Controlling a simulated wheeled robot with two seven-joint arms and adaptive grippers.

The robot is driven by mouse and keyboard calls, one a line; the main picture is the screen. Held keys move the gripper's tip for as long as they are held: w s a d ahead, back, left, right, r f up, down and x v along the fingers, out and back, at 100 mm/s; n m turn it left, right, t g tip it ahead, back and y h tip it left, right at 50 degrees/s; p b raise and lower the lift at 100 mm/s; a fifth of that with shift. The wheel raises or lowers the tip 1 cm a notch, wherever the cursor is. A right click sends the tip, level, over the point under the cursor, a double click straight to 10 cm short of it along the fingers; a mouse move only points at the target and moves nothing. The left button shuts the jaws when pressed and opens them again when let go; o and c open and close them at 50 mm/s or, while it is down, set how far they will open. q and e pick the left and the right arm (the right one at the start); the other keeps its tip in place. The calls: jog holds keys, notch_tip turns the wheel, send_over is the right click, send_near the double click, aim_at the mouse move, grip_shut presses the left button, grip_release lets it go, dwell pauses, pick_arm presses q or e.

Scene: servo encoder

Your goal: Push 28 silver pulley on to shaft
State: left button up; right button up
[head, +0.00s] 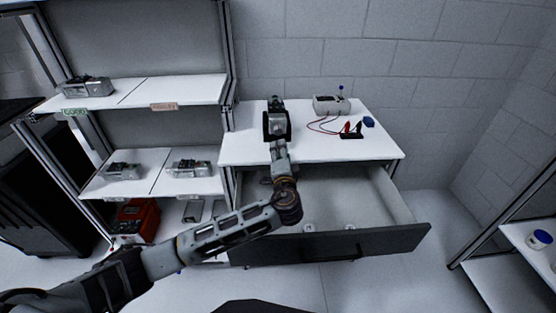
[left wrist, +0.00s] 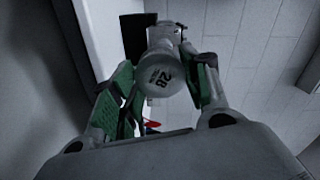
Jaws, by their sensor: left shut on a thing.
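The silver pulley, a round cap marked 28 (left wrist: 162,76), sits between the green-padded fingers of my left gripper (left wrist: 160,88) in the left wrist view. The gripper is shut on it. A grey and black device body (left wrist: 165,32) lies straight behind the pulley; the shaft is hidden, so I cannot tell how far on the pulley is. In the head view my left gripper (head: 277,126) is above the white table (head: 240,149), and its hand hides the pulley. Part of the dark device (head: 275,103) shows just beyond it. My right gripper is not in view.
A grey meter box (head: 331,105) with red and black leads, a black block (head: 352,135) and a blue item (head: 369,122) are on the table's right. The drawer (head: 372,198) below is open. Shelves (head: 192,90) at left hold several metal units.

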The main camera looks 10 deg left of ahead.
pick_arm(q)
jog(key=shift+d+r, duration=0.1)
jog(key=shift+r, duration=0.15)
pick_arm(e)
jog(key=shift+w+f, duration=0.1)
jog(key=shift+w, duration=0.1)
pick_arm(q)
jog(key=shift+w, duration=0.3)
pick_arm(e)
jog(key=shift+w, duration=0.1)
pick_arm(q)
jog(key=shift+x, duration=0.85)
jog(key=shift+w+a+b, duration=0.25)
jog(key=shift+w+b, duration=0.15)
jog(key=shift+w, duration=0.25)
jog(key=x, duration=0.3)
jog(key=shift+w+b, duration=0.2)
jog(key=shift+b, duration=0.2)
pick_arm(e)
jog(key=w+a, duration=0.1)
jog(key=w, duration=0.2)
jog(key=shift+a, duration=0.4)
